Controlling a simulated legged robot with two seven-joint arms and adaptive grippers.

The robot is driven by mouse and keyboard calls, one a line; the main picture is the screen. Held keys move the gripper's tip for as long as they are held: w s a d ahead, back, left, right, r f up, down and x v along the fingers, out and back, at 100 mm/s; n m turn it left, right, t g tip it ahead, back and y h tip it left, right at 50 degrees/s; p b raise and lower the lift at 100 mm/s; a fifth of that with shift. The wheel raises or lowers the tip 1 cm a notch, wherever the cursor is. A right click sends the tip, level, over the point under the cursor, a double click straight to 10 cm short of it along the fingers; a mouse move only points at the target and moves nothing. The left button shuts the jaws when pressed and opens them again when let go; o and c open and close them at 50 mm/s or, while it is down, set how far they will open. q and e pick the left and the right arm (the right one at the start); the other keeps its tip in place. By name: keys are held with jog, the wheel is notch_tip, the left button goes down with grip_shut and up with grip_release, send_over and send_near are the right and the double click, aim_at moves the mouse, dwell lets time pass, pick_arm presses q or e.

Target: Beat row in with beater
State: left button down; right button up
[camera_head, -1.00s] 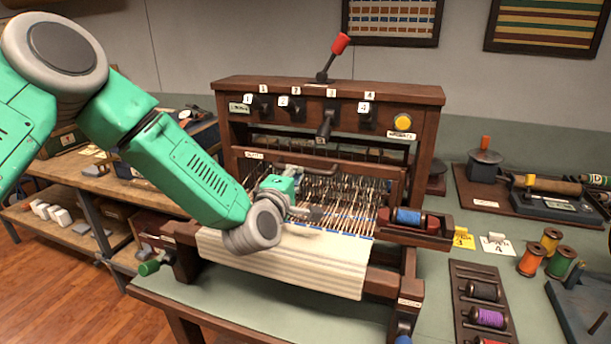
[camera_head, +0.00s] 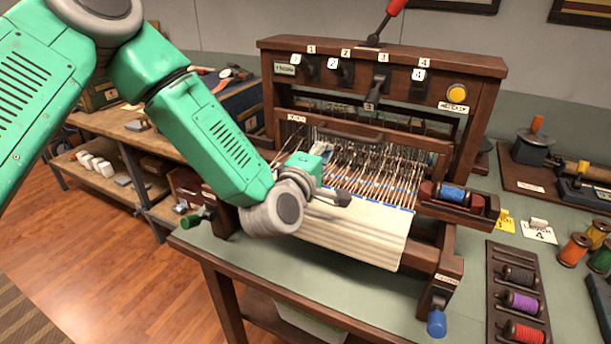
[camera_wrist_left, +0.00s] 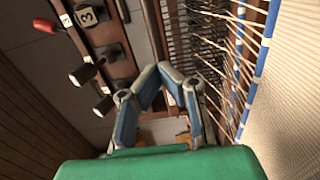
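The wooden loom stands on the green table. Its beater (camera_head: 350,131) is the dark wooden crossbar with a handle, in front of the lever panel and behind the woven cloth (camera_head: 350,232). Warp threads (camera_head: 375,175) run from it to the cloth, with a blue line at the cloth's edge. My left gripper (camera_head: 342,199) is over the cloth's edge, in front of the beater and apart from it. In the left wrist view its fingers (camera_wrist_left: 159,68) lean together at the tips, with nothing visible between them. My right gripper is not in view.
A red-ended shuttle with blue thread (camera_head: 452,193) lies in a tray at the loom's right. Several black levers (camera_head: 381,86) stick out above the beater. A spool rack (camera_head: 517,290) is at the right. A blue knob (camera_head: 437,323) is at the front right.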

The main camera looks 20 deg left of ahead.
pick_arm(q)
jog(key=s, duration=0.8)
jog(key=shift+s+b, duration=0.2)
jog(key=shift+b, duration=0.1)
jog(key=shift+s+a, duration=0.1)
jog(key=shift+s, duration=0.3)
jog(key=shift+s+d, duration=0.4)
jog(key=shift+s, duration=0.05)
jog(key=shift+s+d+r, duration=0.1)
jog(key=shift+d+r, duration=0.05)
jog(key=shift+d, duration=0.2)
jog(key=shift+a, duration=0.6)
jog(key=c, duration=1.3)
grip_release()
jog(key=shift+d, duration=0.15)
jog(key=shift+o, duration=0.9)
jog(key=shift+d, duration=0.3)
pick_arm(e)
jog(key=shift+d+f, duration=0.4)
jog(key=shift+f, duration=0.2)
